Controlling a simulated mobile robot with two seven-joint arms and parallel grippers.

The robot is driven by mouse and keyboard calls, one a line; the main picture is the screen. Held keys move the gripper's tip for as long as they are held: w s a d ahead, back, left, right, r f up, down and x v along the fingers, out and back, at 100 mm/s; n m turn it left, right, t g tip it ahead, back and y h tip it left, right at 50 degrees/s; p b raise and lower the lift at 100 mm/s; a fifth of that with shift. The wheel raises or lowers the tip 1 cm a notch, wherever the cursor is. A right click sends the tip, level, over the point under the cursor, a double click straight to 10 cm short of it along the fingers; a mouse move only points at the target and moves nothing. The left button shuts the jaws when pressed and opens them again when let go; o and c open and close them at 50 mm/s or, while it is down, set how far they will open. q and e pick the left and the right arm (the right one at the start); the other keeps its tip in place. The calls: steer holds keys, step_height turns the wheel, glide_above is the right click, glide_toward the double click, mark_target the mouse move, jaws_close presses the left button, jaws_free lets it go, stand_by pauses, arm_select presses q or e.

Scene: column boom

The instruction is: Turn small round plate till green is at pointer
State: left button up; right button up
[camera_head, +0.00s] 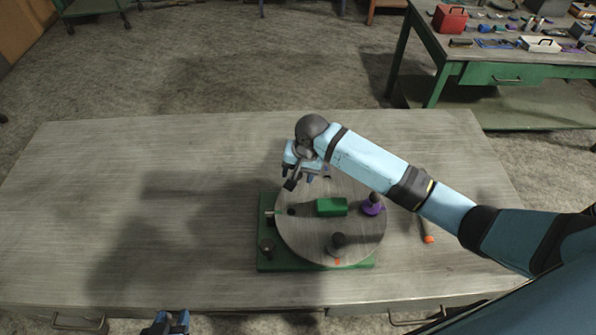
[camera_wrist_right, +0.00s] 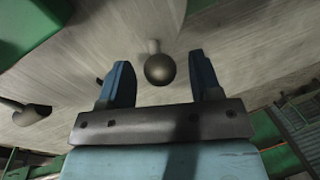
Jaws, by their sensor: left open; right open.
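The round grey plate (camera_head: 308,238) lies on a green base (camera_head: 315,265) on the bench. A small light bar, apparently the pointer (camera_head: 269,212), is at the plate's left edge. My right gripper (camera_head: 299,183) is open over the plate's back left. In the right wrist view, a dark ball knob (camera_wrist_right: 159,68) appears between its open fingers. My left gripper (camera_head: 168,325) is open at the bottom edge, off the bench.
An orange-tipped tool (camera_head: 428,238) lies right of the plate, under my right arm. The bench (camera_head: 130,200) is clear on the left. A second green bench (camera_head: 500,70) with a red box (camera_head: 450,18) and many small items stands at back right.

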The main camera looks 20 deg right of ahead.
step_height(320, 180, up, 14)
steer(key=s+d+b, duration=0.1)
steer(key=d, duration=0.1)
steer(key=shift+s+d+f+b, duration=0.15)
steer(key=shift+f+b, duration=0.1)
steer(key=shift+b, duration=0.05)
